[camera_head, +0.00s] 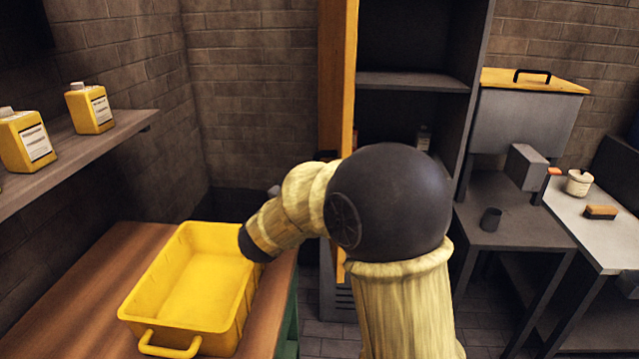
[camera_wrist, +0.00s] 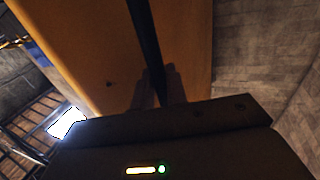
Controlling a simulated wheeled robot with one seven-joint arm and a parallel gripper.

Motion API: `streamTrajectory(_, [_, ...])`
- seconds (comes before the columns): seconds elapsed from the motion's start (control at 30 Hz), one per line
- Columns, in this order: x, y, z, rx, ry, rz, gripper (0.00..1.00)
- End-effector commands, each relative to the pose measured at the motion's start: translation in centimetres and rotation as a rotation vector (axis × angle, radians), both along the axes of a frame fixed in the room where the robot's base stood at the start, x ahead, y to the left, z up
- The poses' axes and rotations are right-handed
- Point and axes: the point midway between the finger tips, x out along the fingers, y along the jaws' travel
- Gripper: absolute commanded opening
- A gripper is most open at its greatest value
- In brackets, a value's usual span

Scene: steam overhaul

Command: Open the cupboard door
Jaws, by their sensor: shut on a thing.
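The cupboard (camera_head: 413,82) is a tall dark grey unit with shelves, behind my arm in the head view. Its yellow-orange door (camera_head: 336,70) stands open, seen nearly edge-on at the cupboard's left side. In the wrist view the door (camera_wrist: 85,45) fills the upper middle, with a long dark bar handle (camera_wrist: 146,35) running down it. My gripper (camera_wrist: 160,88) is shut on this handle, a dim finger on each side of it. In the head view my arm covers the lower door and part of the cupboard; I cannot make out the fingers there.
A yellow tray (camera_head: 140,305) sits on a wooden bench (camera_head: 75,305) at the left. Yellow bottles (camera_head: 90,108) stand on a wall shelf (camera_head: 100,148). A grey tank (camera_head: 525,115) and a side table (camera_head: 515,225) stand right of the cupboard. Brick walls close the corner.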

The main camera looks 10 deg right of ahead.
Motion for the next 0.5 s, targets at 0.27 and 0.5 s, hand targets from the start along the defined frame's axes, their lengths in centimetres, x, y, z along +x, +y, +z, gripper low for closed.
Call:
streamTrajectory(0.27, [0.01, 0.03, 0.22, -0.002, -0.004, 0.001, 0.24])
streamTrajectory(0.5, [0.0, 0.13, 0.1, -0.001, -0.002, 0.003, 0.32])
